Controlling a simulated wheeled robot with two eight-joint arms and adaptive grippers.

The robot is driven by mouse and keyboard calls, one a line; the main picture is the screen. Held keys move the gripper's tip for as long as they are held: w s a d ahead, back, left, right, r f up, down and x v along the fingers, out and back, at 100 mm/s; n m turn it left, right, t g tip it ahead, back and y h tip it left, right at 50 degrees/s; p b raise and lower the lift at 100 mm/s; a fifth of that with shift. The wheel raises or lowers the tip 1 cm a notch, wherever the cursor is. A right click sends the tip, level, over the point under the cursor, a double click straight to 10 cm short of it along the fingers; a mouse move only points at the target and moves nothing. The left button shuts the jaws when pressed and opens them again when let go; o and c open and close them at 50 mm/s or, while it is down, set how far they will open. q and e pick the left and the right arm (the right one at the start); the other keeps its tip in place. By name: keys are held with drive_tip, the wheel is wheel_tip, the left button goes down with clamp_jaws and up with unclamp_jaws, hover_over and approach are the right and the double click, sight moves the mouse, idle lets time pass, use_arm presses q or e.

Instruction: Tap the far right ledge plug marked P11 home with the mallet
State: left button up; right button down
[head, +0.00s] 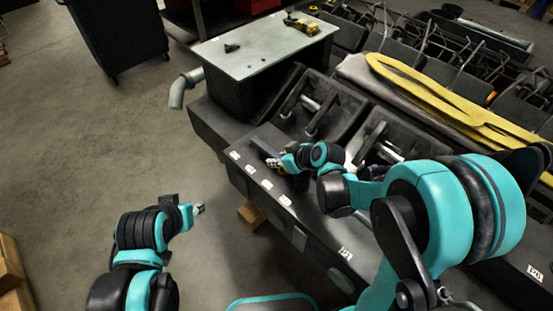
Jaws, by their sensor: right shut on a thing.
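My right gripper (277,164) is over the dark ledge (312,232) of the engine, near its left end. It is shut on a dark, blocky thing (264,148), which looks like the mallet; its handle is mostly hidden by the gripper. Several small white labels (267,184) run along the ledge's front edge, and one more label (345,252) sits farther right. The lettering is too small to read, so I cannot tell which is P11, and no plug shows clearly. My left gripper (199,208) is off the ledge, over the floor; its fingers are too small to judge.
A grey-topped stand (255,50) with a yellow tool (301,24) is behind the ledge. Open engine bays (318,105) lie just beyond my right gripper. Long yellow covers (440,97) are at right. A dark cabinet (118,35) is at back left.

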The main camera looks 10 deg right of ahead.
drive_tip(key=shift+s+r+p, duration=0.1)
drive_tip(key=shift+r+p, duration=0.05)
drive_tip(key=shift+p, duration=0.35)
wheel_tip(320, 180, up, 6)
drive_tip(key=p, duration=0.4)
drive_tip(key=shift+p, duration=0.35)
drive_tip(key=shift+w, duration=0.2)
